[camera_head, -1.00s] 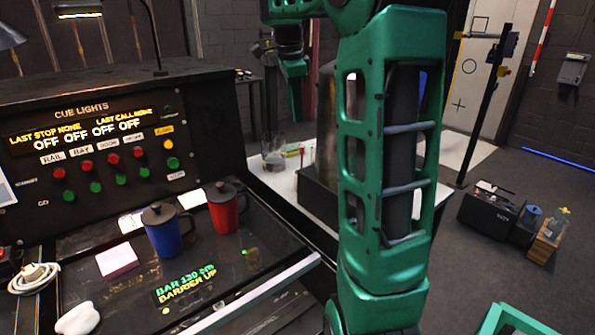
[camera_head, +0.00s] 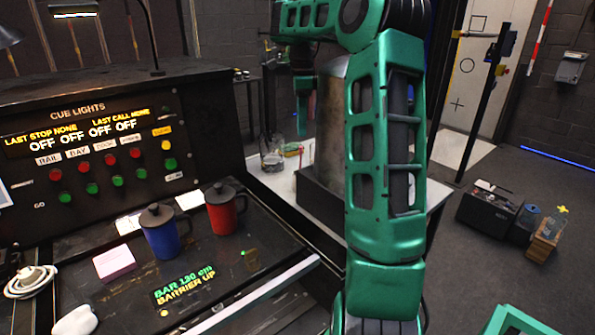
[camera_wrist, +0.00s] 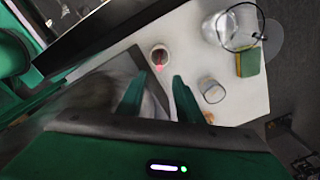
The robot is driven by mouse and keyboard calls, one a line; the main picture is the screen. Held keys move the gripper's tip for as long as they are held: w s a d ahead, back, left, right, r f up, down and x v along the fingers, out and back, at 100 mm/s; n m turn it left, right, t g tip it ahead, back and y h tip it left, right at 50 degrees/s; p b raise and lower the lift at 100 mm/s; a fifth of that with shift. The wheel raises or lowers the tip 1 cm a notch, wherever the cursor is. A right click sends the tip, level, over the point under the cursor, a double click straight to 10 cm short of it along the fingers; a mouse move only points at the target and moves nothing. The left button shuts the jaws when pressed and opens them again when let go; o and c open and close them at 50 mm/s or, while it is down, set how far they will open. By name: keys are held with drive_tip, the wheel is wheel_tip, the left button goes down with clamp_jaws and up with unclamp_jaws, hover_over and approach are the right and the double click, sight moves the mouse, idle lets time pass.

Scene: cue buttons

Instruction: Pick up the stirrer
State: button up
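A small round cup (camera_wrist: 158,52) stands on the white counter in the wrist view, with a thin red-pink piece (camera_wrist: 159,67) at it, perhaps the stirrer. A thin red upright (camera_head: 301,155) shows on the counter beside the urn in the head view; I cannot tell for sure that it is the stirrer. My gripper (camera_wrist: 158,92) is open and empty, its two green fingers pointing toward the cup and apart from it. In the head view my gripper (camera_head: 304,105) hangs pointing down above the white counter.
A large metal urn (camera_head: 331,110) stands close by my gripper. On the white counter (camera_wrist: 182,42) are a glass jar (camera_wrist: 215,30), a green-yellow sponge (camera_wrist: 249,63) and a small glass (camera_wrist: 211,91). A blue mug (camera_head: 161,236) and red mug (camera_head: 222,211) stand on the console.

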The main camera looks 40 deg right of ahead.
sight(300, 146)
drive_tip(key=shift+w+a+f, duration=0.1)
drive_tip(key=shift+w+f, duration=0.05)
drive_tip(key=shift+f, duration=3.3)
clamp_jaws()
